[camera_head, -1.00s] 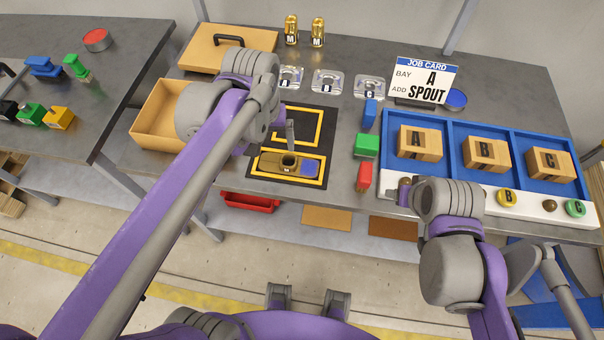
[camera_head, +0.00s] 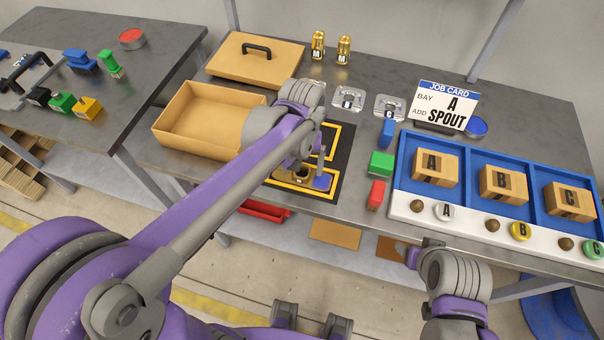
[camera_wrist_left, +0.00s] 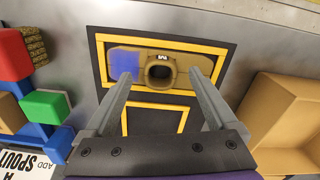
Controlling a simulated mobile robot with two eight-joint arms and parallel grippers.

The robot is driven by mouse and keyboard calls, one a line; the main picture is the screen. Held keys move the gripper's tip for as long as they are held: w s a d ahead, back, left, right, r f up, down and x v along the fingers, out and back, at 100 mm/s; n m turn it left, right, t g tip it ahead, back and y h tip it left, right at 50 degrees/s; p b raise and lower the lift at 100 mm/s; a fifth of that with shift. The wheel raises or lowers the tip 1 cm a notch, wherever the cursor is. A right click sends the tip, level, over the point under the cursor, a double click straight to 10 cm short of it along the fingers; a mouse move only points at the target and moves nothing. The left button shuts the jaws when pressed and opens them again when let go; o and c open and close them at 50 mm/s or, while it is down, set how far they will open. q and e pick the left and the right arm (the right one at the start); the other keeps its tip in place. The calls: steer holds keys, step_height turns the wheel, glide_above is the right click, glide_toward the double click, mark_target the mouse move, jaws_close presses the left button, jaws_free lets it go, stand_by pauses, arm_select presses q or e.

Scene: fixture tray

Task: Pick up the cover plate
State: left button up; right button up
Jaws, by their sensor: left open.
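No label marks the cover plate. A light grey plate with a black handle (camera_head: 30,78) lies at the left edge of the left table. Flat silver plates marked B (camera_head: 347,98) and C (camera_head: 389,108) lie on the main bench. A brown-gold part (camera_wrist_left: 185,72) with a round raised opening and a blue end lies in a yellow outline on the black mat (camera_wrist_left: 215,103). My left gripper (camera_wrist_left: 160,78) is open above this part, one finger either side of its opening, with nothing held. My arm partly covers the part in the head view.
An open tan box (camera_head: 205,115) and its handled lid (camera_head: 255,58) are left of the mat. A job card (camera_head: 446,106) reads "Bay A, add spout".

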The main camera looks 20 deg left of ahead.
arm_select(q)
steer(key=shift+f, duration=0.95)
steer(key=shift+c, duration=0.3)
jaws_close()
